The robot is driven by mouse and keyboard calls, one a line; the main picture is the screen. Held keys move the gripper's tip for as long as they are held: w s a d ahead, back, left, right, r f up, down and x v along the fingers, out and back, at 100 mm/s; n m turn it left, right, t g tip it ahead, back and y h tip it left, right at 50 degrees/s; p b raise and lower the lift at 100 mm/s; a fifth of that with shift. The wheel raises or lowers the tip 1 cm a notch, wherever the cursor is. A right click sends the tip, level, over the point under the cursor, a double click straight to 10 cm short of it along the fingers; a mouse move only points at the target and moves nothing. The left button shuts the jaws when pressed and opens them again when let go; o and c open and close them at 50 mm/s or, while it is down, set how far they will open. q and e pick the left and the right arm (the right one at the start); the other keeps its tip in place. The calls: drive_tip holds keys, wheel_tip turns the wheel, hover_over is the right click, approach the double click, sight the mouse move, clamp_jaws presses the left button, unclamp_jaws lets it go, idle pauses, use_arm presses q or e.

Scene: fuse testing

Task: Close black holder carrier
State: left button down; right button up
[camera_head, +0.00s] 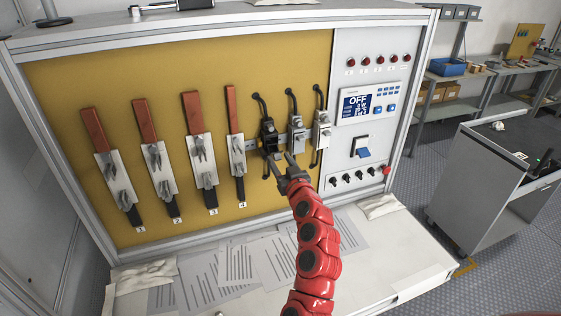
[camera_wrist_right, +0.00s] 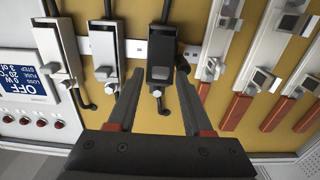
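The black holder (camera_head: 268,137) is mounted on the yellow panel, leftmost of three similar holders; a dark cable runs from it. It also shows in the right wrist view (camera_wrist_right: 162,48), with a lighter metallic piece near its end. My right gripper (camera_head: 281,159) is just below the black holder in the head view. In the wrist view the right gripper (camera_wrist_right: 161,80) is open, with its fingers apart on either side of the holder's near end and nothing held between them. Whether the fingers touch the carrier, and how far it is tilted, I cannot tell. My left gripper is not in view.
A grey holder (camera_head: 297,131) and a white holder (camera_head: 321,129) are close on the right. Several red-handled switches, including one (camera_head: 235,140) close by, are on the left. A control panel with a display (camera_head: 356,103) is farther right. Papers (camera_head: 238,262) lie on the bench below.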

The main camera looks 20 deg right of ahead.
sight(277, 154)
clamp_jaws()
drive_tip(key=shift+r, duration=0.1)
drive_tip(key=w+r+g+p, duration=0.1)
drive_tip(key=r+g+p, duration=0.1)
drive_tip(key=r+p, duration=0.1)
drive_tip(key=shift+w+g, duration=0.3)
drive_tip(key=shift+w, duration=0.1)
drive_tip(key=shift+w+a+r+g, duration=0.1)
drive_tip(key=shift+w+r+g, duration=0.1)
drive_tip(key=shift+w+g, duration=0.45)
drive_tip(key=shift+w+r+g+b, duration=0.15)
drive_tip(key=shift+w+g+b, duration=0.25)
drive_tip(key=shift+g, duration=0.35)
drive_tip(key=shift+w+r+g+b, duration=0.2)
drive_tip(key=shift+g+b, duration=0.25)
drive_tip(key=shift+g, duration=0.25)
drive_tip(key=shift+o, duration=1)
unclamp_jaws()
drive_tip(key=shift+f, duration=0.1)
